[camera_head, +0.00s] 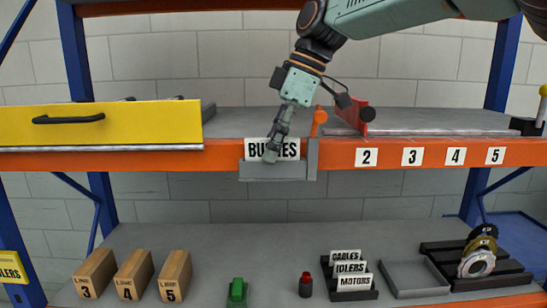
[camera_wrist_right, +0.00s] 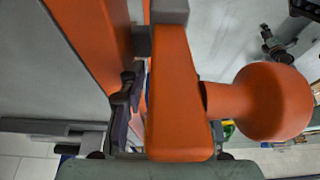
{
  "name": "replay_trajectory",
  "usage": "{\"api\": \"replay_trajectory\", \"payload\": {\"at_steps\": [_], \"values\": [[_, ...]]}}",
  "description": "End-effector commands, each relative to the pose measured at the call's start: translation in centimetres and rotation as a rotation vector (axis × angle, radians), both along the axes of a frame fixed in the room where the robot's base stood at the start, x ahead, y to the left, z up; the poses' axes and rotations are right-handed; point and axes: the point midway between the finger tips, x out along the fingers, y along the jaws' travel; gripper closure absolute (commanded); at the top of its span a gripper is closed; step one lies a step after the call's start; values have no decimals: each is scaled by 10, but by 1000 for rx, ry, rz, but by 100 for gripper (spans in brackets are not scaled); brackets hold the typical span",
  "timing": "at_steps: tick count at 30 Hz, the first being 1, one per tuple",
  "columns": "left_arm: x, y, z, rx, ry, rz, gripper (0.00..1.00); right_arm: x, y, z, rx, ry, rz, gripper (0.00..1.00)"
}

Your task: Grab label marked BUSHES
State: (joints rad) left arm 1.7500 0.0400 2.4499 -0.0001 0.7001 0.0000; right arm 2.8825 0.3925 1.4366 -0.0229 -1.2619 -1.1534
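The white label marked BUSHES (camera_head: 290,149) stands in a grey holder (camera_head: 275,170) on the front of the orange shelf beam. My right gripper (camera_head: 270,154) reaches down from above, its fingers in front of the label and covering its middle letters. The fingers overlap in the head view, so their gap and any hold on the label cannot be told. In the right wrist view dark finger parts (camera_wrist_right: 123,95) show beside the orange beam, and I cannot make out the label there. My left gripper is not in view.
A yellow drawer (camera_head: 100,135) is at left. Number plates (camera_head: 367,157) line the beam. Labels MOTORS, IDLERS and CABLES (camera_head: 352,268) stand on the lower shelf.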

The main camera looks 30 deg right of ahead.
Motion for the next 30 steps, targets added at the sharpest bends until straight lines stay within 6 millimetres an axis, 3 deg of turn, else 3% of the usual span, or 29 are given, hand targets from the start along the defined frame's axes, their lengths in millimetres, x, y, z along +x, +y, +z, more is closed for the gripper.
{"api": "replay_trajectory", "payload": {"at_steps": [7, 19, 30], "values": [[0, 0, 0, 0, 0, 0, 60, 0, 0, 0, 0, -1, 0, 66], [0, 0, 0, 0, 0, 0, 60, 0, 0, 0, 0, -1, 0, 100], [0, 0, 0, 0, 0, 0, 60, 0, 0, 0, -1, -2, -1, 100]]}}
